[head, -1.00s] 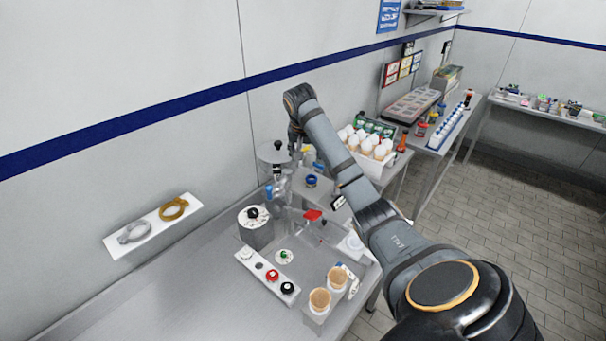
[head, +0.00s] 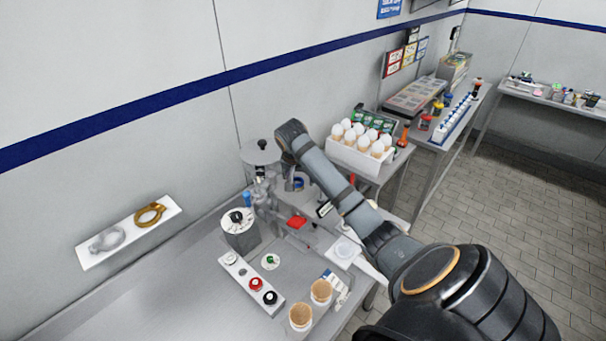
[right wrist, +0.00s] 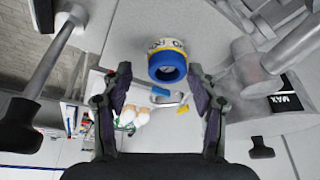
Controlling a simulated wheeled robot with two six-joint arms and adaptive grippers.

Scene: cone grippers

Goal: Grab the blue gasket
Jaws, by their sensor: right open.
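The blue gasket (right wrist: 168,65) is a thick blue ring in the upper middle of the right wrist view, against a white band with dark and yellow marks. In the head view it is a small blue patch (head: 298,183) on a grey round part, partly hidden by my right arm. My right gripper (right wrist: 160,76) is open, with one dark finger on each side of the picture and the ring a little beyond the fingertips, between them. No contact with the ring shows. In the head view this gripper (head: 290,176) is mostly hidden among grey machine parts. My left gripper is not in view.
A tray of eggs (head: 358,160) stands behind my right arm. A round-topped post (head: 261,152) and a red part (head: 297,222) are close to the gripper. A button panel (head: 251,284) and two brown-topped cups (head: 311,304) are in front. The table at lower left is clear.

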